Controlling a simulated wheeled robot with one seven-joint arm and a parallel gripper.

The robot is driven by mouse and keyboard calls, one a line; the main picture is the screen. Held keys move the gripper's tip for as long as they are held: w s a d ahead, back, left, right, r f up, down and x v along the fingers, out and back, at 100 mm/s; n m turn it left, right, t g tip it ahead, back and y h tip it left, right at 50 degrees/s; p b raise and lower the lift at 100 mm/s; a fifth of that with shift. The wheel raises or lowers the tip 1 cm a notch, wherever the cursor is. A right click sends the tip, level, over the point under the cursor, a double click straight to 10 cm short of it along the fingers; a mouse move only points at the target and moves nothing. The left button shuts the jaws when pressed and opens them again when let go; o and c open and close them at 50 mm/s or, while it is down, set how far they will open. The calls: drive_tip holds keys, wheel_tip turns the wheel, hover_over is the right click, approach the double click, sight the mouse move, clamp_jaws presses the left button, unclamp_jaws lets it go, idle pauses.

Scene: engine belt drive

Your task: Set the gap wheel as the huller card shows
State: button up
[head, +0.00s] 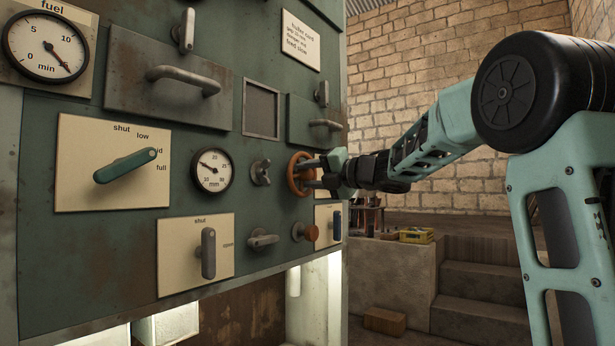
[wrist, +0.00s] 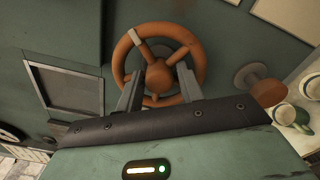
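The gap wheel, taken to be the orange handwheel (head: 293,175), is on the green panel. In the wrist view the wheel (wrist: 127,78) shows three spokes, a round hub and a pale mark on its upper-left rim. My gripper (head: 316,174) is at the wheel. In the wrist view its two grey fingers (wrist: 160,70) stand apart on either side of the hub, with small gaps visible; contact with the spokes is unclear. The mm gauge (head: 212,171) has its needle pointing up and left. The huller card (head: 300,40) is at upper right, its small lines hard to read.
A wing-shaped knob (head: 261,172) sits left of the wheel, and an orange-brown round knob (head: 311,233) below it. A green lever (head: 125,166) points near mid. The fuel gauge (head: 43,45) is at upper left. Concrete steps (head: 480,290) are at right.

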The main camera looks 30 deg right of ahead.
drive_tip(key=v, duration=1.6)
drive_tip(key=shift+s, duration=0.25)
idle(0.6)
